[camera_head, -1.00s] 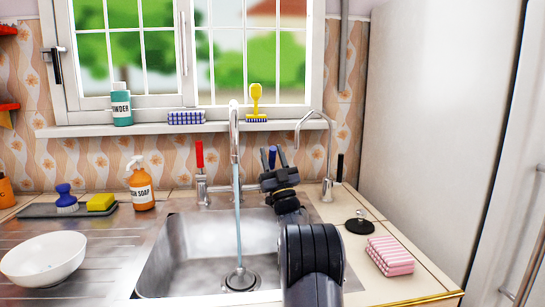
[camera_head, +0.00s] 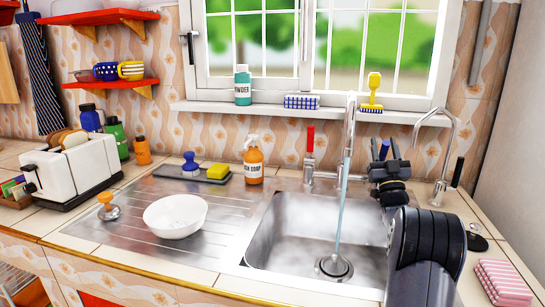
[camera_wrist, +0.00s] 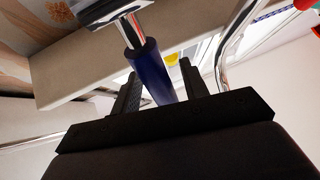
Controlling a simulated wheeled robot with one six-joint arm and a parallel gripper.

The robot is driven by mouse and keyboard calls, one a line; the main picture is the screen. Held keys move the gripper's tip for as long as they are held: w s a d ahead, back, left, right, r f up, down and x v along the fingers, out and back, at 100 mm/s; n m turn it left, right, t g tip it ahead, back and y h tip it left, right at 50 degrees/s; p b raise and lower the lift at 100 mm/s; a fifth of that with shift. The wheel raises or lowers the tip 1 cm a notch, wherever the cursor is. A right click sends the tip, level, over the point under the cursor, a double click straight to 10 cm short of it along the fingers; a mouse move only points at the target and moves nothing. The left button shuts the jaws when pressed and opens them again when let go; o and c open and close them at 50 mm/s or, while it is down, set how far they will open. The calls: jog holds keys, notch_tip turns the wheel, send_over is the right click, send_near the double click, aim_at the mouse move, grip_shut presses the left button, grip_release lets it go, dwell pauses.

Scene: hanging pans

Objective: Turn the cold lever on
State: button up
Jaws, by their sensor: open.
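The cold lever (camera_head: 384,150) is a blue handle on the right side of the sink tap (camera_head: 349,130). It is partly hidden behind my gripper (camera_head: 385,157) in the head view. In the wrist view the blue lever (camera_wrist: 153,72) rises from a chrome stem and lies between the two fingers of my gripper (camera_wrist: 160,80). The fingers are open, one on each side of it; contact is hard to tell. The red hot lever (camera_head: 310,139) stands upright on the tap's left side. Water runs from the spout into the sink (camera_head: 285,235).
A thin curved second tap (camera_head: 447,150) with a dark handle stands right of my gripper. The soap bottle (camera_head: 253,162), white bowl (camera_head: 175,217) and toaster (camera_head: 78,170) are to the left. A pink striped cloth (camera_head: 503,282) and black plug (camera_head: 476,240) lie at right.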

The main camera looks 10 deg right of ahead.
jog(key=shift+w+d+r+m+g+h+p, duration=0.15)
jog(key=shift+w+r+m+g+p, duration=0.3)
jog(key=shift+p, duration=1.4)
jog(key=shift+w+d+f+g+h+p, duration=0.15)
jog(key=shift+g+p, duration=0.55)
jog(key=shift+p, duration=1.15)
jog(key=shift+w+d+r+m+g+p, duration=0.2)
jog(key=shift+w+r+m+g+p, duration=0.25)
jog(key=shift+p, duration=1.4)
